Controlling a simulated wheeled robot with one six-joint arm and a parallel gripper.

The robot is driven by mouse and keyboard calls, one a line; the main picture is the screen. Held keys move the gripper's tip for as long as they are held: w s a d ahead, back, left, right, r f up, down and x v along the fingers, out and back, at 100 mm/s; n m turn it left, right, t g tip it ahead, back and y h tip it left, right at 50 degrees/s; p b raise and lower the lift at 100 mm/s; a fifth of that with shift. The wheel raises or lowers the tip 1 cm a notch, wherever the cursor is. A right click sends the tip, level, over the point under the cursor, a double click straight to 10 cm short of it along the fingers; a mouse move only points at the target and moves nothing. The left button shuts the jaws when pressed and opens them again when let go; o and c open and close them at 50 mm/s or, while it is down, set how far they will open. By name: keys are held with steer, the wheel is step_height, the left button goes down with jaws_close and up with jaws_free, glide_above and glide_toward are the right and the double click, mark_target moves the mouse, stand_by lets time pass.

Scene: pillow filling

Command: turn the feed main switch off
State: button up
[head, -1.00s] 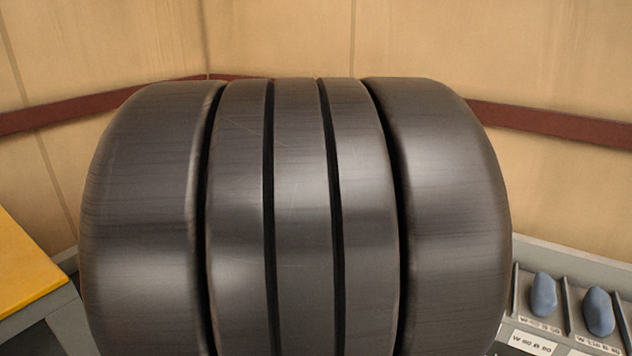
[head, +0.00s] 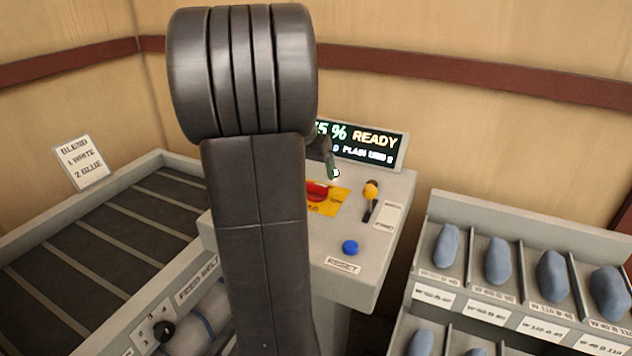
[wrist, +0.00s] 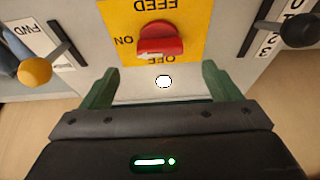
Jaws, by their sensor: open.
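The feed main switch is a red rotary knob (wrist: 160,40) on a yellow plate (wrist: 188,14), upside down in the wrist view. ON is lettered at its left and OFF just below it. The knob's grip lies roughly crosswise, with a pale mark at its left end towards ON. In the head view the knob (head: 317,191) is partly hidden by my arm. My gripper (wrist: 158,85) is open and empty, its green fingers apart on either side below the knob, not touching it. In the head view only a fingertip (head: 331,163) shows.
On the console are a white round spot (wrist: 163,82) between my fingers, an orange-knobbed lever (head: 370,190), a blue reset button (head: 350,247) and a display (head: 362,145) reading READY. A black knob (wrist: 299,30) is at the wrist view's right.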

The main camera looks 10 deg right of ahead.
mark_target(316, 184)
steer(key=x, duration=0.7)
steer(key=shift+r, duration=0.1)
steer(key=c, duration=1)
